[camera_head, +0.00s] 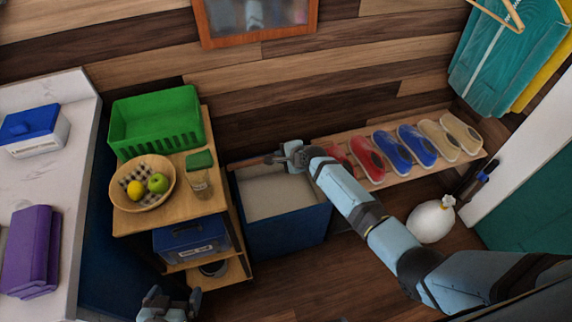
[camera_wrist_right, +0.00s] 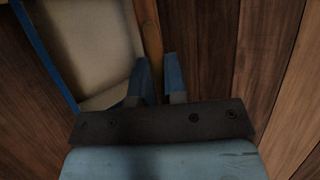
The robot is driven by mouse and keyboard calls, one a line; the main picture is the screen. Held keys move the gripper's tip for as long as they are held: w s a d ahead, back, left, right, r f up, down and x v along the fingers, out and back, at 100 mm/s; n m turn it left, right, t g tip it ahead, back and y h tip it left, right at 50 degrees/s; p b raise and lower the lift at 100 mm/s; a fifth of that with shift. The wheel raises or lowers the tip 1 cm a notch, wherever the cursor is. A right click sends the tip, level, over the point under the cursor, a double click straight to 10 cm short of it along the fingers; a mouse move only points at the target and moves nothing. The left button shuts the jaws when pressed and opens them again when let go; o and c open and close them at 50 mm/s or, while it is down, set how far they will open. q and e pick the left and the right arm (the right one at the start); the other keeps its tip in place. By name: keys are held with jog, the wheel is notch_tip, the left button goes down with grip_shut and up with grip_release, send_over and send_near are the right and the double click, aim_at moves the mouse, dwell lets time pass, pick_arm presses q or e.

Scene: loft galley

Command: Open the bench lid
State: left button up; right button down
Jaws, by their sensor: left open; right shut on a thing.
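The blue bench (camera_head: 288,232) stands below the plank wall, and its pale inside (camera_head: 275,192) shows from above. Its wooden lid (camera_head: 248,162) is up along the back side and shows as a thin, nearly edge-on strip. My right gripper (camera_head: 280,158) is shut on the lid at its upper edge. In the right wrist view the lid (camera_wrist_right: 149,35) runs as a narrow wooden strip to the fingers (camera_wrist_right: 161,80), with the open bench interior (camera_wrist_right: 90,45) to its left. My left gripper (camera_head: 166,298) is open and empty at the bottom, away from the bench.
A wooden shelf unit (camera_head: 222,204) with a fruit basket (camera_head: 128,202), green crate (camera_head: 157,121) and jar (camera_head: 200,184) stands left of the bench. A shoe rack (camera_head: 398,178) is to the right. A white sack (camera_head: 431,222) stands on the floor. Floor in front is clear.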

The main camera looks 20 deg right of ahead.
jog(key=w+r+g, duration=0.2)
jog(key=w+r, duration=0.4)
jog(key=w, duration=0.4)
jog(key=shift+a+r+p, duration=0.15)
jog(key=shift+p, duration=0.25)
jog(key=shift+w, duration=0.1)
jog(key=c, duration=1.2)
grip_release()
jog(key=shift+p+v, duration=1.55)
jog(key=shift+v, duration=5.3)
